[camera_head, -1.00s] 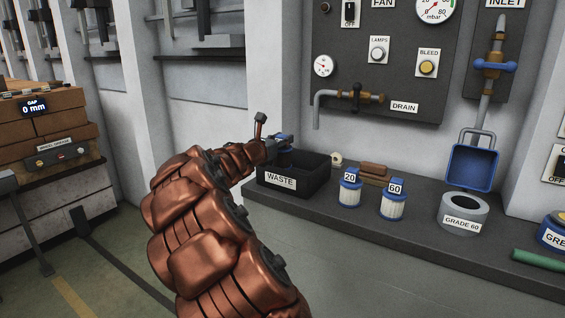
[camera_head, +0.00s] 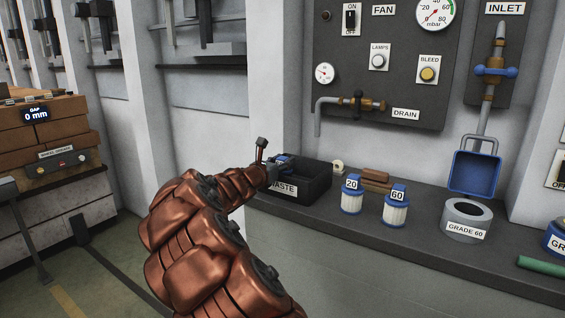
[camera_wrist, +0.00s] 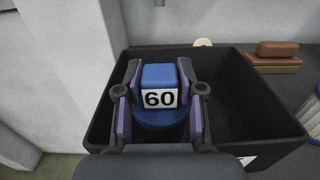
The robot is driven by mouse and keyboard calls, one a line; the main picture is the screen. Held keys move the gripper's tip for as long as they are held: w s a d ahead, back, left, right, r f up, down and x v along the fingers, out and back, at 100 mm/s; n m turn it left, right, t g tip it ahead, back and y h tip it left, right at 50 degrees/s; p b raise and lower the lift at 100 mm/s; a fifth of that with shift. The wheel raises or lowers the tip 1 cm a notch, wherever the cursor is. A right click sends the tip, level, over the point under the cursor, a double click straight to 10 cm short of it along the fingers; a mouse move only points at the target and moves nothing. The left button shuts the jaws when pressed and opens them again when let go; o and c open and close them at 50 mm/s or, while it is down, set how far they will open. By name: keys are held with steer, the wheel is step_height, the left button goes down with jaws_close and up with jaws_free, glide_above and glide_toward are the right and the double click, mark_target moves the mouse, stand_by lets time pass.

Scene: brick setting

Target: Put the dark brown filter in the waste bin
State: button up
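The black waste bin (camera_head: 316,188) stands at the left end of the bench; its walls also show in the wrist view (camera_wrist: 247,100). A filter with a blue cap and a 60 label (camera_wrist: 159,87) is between the fingers of my gripper (camera_wrist: 160,92), which look closed on the cap's raised block. In the head view my gripper (camera_head: 277,164) is low at the bin, behind its front wall. The filter is within the bin's outline; its body is hidden under the cap, so I cannot see its colour or whether it touches the floor.
Two pale filters with blue caps, marked 20 (camera_head: 352,201) and 60 (camera_head: 396,212), stand right of the bin. Brown blocks (camera_head: 375,180) lie behind them. A Grade 60 ring (camera_head: 467,222) and a blue scoop-like holder (camera_head: 475,173) are farther right. The wall panel rises behind.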

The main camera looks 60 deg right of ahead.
steer(key=shift+o, duration=1.4)
steer(key=shift+r, duration=0.2)
steer(key=a+p, duration=0.1)
steer(key=a, duration=1.1)
steer(key=shift+s, duration=0.3)
steer(key=shift+f, duration=0.1)
